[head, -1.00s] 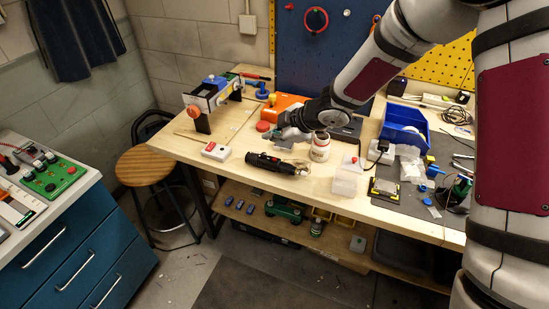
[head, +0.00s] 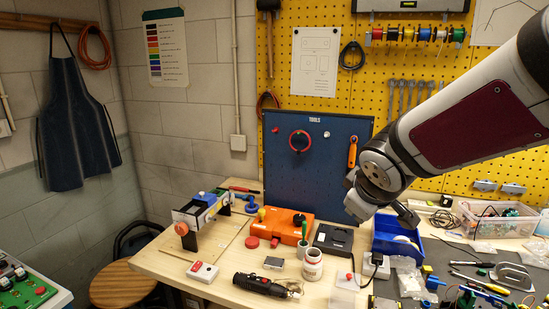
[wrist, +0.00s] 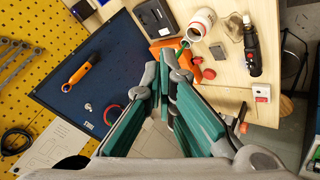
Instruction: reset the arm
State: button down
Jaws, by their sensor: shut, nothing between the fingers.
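My arm comes in from the right in the head view, bent, with its wrist above the workbench (head: 150,262). My gripper (wrist: 164,72) shows in the wrist view as two green-padded fingers with grey tips, which meet with nothing between them. In the head view my gripper (head: 380,205) hangs in the air above the blue bin, partly hidden by its own wrist. It touches nothing that I can see.
Below stand a blue bin (head: 390,228), a white jar (head: 312,265), an orange box (head: 284,225), a black tool (head: 262,285) and a red-buttoned box (head: 202,271). A blue tool panel (head: 345,150) and yellow pegboard (head: 420,60) rise behind. The air left of the arm is clear.

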jog(key=s+d+r+m+g+y, duration=0.1)
jog(key=s+m, duration=0.7)
jog(key=s, duration=1.6)
notch_tip(320, 180, up, 2)
jog(key=shift+d+r+g, duration=0.1)
jog(key=shift+d+g, duration=0.3)
jog(key=shift+g, duration=0.4)
